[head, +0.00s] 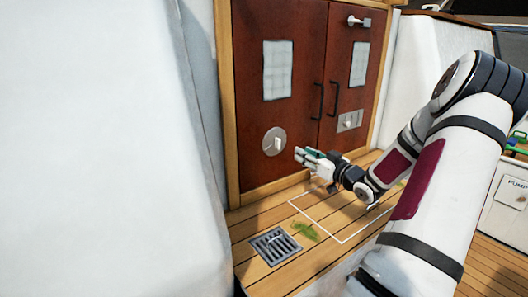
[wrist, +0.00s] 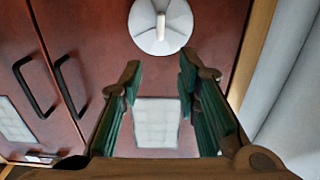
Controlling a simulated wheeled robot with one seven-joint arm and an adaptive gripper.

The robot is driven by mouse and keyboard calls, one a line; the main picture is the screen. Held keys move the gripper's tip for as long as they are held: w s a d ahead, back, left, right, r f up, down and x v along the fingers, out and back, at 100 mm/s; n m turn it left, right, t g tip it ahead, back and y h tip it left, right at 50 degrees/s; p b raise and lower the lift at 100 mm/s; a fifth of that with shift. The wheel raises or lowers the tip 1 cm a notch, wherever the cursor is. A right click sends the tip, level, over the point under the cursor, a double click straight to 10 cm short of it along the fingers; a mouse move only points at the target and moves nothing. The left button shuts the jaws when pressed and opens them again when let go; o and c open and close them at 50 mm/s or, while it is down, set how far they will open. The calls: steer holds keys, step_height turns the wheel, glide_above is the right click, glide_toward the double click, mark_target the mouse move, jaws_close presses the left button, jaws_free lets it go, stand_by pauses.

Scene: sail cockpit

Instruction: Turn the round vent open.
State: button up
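The round vent (head: 268,148) is a pale disc with a raised white tab, low on the left red-brown door in the head view. In the wrist view the vent (wrist: 146,38) is at the top centre, its tab upright in that picture. My gripper (head: 302,154) is just right of the vent in the head view and looks apart from it. In the wrist view my gripper (wrist: 160,76) has its two green-padded fingers spread, with nothing between them. The vent lies beyond the fingertips.
A pale panel (head: 277,69) and dark handles (head: 318,100) are on the doors. A switch plate (head: 350,121) is on the right door. A floor grate (head: 275,245) and green leaf (head: 304,231) lie on the planks. A white wall (head: 110,150) stands at the left.

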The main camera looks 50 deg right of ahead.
mark_target(280, 140)
steer(key=b+x, duration=0.3)
steer(key=x, duration=1)
steer(key=shift+w+r+b, duration=0.1)
steer(key=shift+w+b, duration=0.2)
steer(key=shift+w, duration=0.1)
jaws_close()
